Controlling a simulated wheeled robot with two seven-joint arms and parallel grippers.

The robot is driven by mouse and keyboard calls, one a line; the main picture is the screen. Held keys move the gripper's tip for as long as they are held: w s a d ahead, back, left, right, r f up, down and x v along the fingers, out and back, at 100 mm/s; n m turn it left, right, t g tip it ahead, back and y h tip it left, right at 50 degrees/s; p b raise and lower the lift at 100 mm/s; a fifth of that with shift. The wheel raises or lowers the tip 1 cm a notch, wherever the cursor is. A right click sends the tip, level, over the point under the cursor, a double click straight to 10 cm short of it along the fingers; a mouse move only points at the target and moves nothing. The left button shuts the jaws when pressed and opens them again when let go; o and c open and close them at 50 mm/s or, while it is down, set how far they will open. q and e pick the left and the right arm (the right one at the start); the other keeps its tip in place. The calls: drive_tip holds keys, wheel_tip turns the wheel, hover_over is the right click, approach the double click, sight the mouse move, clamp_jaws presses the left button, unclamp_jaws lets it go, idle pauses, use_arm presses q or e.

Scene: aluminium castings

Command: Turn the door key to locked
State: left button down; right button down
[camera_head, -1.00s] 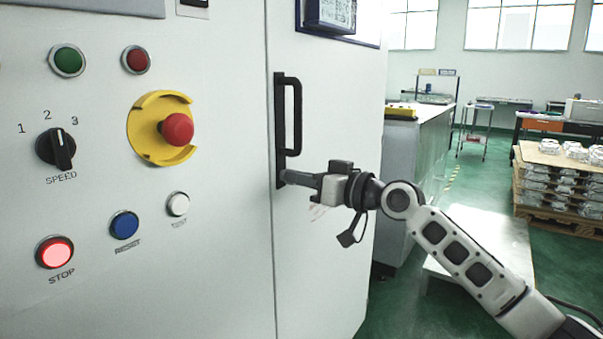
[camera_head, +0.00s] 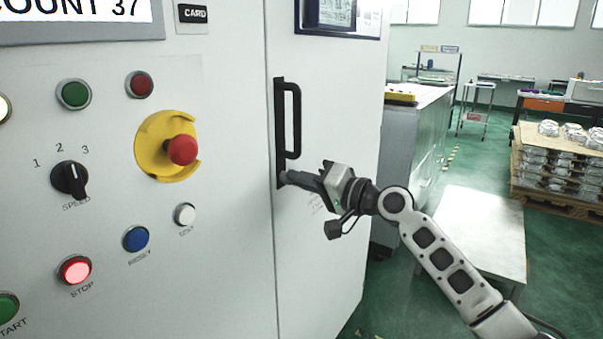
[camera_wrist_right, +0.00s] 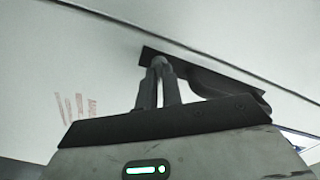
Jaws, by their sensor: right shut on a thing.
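The white cabinet door (camera_head: 325,110) is shut and carries a black pull handle (camera_head: 294,120) on a black plate. My right gripper (camera_head: 287,178) is at the lower end of that plate, just below the handle. In the right wrist view its two fingers (camera_wrist_right: 158,88) are close together at a small round grey part (camera_wrist_right: 159,62), the key's place on the plate. The gripper is shut on the key, which the fingertips mostly hide; I cannot tell its exact angle. My left gripper is out of view.
Left of the door, the panel has a red emergency button (camera_head: 182,150), a speed knob (camera_head: 69,179) and several push buttons. A pallet of castings (camera_head: 560,165) is at the right.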

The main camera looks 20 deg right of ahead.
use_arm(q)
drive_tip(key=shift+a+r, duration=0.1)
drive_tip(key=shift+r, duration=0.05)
use_arm(e)
drive_tip(key=shift+m, duration=0.4)
drive_tip(key=c, duration=1.6)
unclamp_jaws()
drive_tip(key=shift+o, duration=0.2)
use_arm(q)
drive_tip(key=b, duration=0.2)
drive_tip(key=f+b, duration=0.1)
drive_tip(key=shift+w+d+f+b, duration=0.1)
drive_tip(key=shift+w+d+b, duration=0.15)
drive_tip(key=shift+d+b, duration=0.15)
use_arm(e)
drive_tip(key=v, duration=1.6)
drive_tip(key=shift+f, duration=0.1)
